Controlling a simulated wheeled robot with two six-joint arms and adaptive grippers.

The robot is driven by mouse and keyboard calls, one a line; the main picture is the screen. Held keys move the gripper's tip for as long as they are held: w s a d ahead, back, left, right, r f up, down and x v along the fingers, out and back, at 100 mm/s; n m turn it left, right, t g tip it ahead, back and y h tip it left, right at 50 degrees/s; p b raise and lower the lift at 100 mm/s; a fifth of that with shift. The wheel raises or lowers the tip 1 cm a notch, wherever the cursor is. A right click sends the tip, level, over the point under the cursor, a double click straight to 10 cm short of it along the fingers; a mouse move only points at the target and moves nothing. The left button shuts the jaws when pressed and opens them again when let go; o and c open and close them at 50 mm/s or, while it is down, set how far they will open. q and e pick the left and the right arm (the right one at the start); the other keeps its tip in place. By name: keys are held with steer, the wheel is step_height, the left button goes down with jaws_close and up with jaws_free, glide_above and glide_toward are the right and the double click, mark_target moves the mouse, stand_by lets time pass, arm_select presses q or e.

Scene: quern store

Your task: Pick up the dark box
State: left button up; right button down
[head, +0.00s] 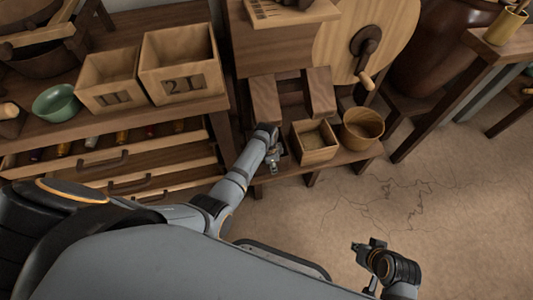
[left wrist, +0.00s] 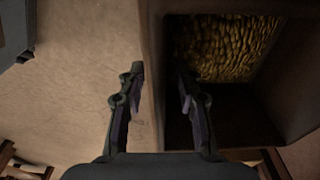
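A square, open-topped wooden box (head: 318,155) stands on the low bench, left of a round wooden tub. It looks mid brown in the head view. In the left wrist view the box (left wrist: 290,95) looks dark inside, with yellow grain-like stuff at its far end. My left gripper (head: 273,160) is just left of the box. In the left wrist view its fingers (left wrist: 157,85) are apart, with the near box wall seen between them; contact cannot be told. My right gripper (head: 366,248) is over the floor at lower right, empty, fingers seemingly apart.
The round tub (head: 362,128) stands close to the box's right. A quern wheel with a crank (head: 366,45) rises behind. Two numbered bins (head: 180,68) and a green bowl (head: 57,104) stand on the left counter. The floor (head: 430,200) at right is clear.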

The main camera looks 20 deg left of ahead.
arm_select(q)
jaws_close()
